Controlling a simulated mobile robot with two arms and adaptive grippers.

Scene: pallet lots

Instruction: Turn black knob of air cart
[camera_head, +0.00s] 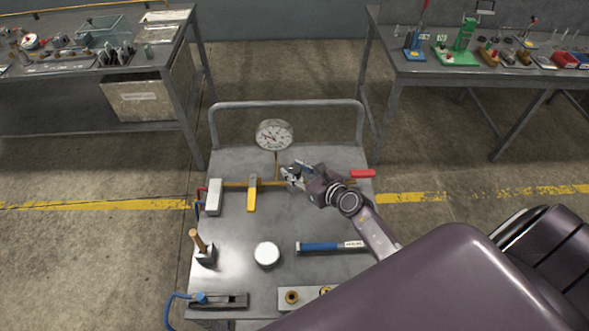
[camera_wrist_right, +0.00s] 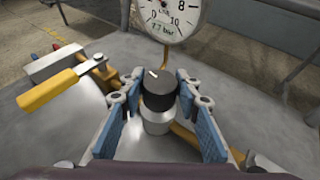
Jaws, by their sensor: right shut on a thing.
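The air cart (camera_head: 230,270) stands in front of me with a metal top. The black knob (camera_wrist_right: 158,92) sits upright on a silver body on the brass pipe, with a white mark on its top. My right gripper (camera_head: 287,173) reaches in from the right and is shut on the knob. In the wrist view, its blue-padded fingers stand on either side of the knob. The knob is largely hidden by the gripper in the head view. My left gripper is not in view.
A round pressure gauge (camera_head: 274,134) rises behind the knob. A yellow lever (camera_head: 252,195) is left of it, a red handle (camera_head: 362,173) right. A blue-handled tool (camera_head: 322,247) and white round piece (camera_head: 267,254) lie nearer. Workbenches stand behind on both sides.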

